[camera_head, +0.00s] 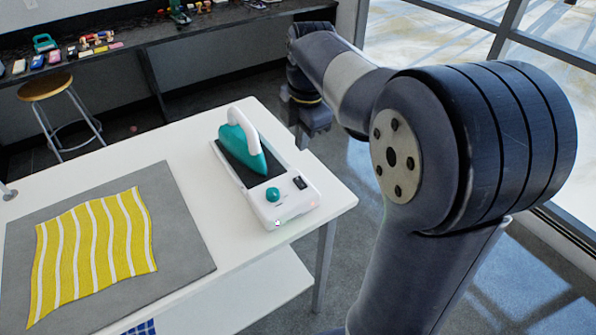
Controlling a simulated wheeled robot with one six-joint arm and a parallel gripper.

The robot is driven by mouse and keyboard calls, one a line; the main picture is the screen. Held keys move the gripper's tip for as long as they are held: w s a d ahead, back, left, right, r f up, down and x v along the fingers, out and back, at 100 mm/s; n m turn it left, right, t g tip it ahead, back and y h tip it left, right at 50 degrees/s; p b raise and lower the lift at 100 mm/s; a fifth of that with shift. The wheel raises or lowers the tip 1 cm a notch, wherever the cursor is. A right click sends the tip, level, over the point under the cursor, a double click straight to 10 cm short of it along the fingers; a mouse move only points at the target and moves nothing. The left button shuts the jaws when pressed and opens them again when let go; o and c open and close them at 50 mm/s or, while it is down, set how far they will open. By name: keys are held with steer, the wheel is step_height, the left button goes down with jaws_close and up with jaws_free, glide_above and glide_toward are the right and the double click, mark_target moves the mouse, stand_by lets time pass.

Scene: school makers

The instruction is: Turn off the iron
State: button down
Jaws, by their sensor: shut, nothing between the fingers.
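The iron (240,148) is teal with a white handle and rests on the dark plate of a white base (291,207). The base stands near the right end of a white table. On its front part are a round teal knob (272,194) and a small black switch (299,183). A faint reddish spot shows near the switch; I cannot tell if it is a lit lamp. My gripper (304,134) is small and dark at the far end of my arm, beyond the table's right edge. It is shut, empty and apart from the iron.
A grey mat (185,235) with a yellow, white-striped cloth (92,247) covers the left of the white table (160,146). A stool (45,88) stands behind it. A dark bench (150,38) with several small items lines the back. My arm fills the right side, before large windows.

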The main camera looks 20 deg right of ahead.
mark_target(301, 185)
steer(key=f, duration=0.3)
steer(key=w+f, duration=0.1)
steer(key=f, duration=0.7)
steer(key=shift+w+a+f, duration=0.1)
steer(key=shift+w+a, duration=0.05)
steer(key=shift+a, duration=0.05)
steer(key=shift+f, duration=0.25)
steer(key=shift+s+f, duration=0.1)
steer(key=shift+s, duration=0.1)
steer(key=shift+s+d, duration=0.1)
steer(key=shift+s, duration=0.2)
steer(key=shift+s+d, duration=0.1)
steer(key=shift+s, duration=0.2)
steer(key=shift+r, duration=0.2)
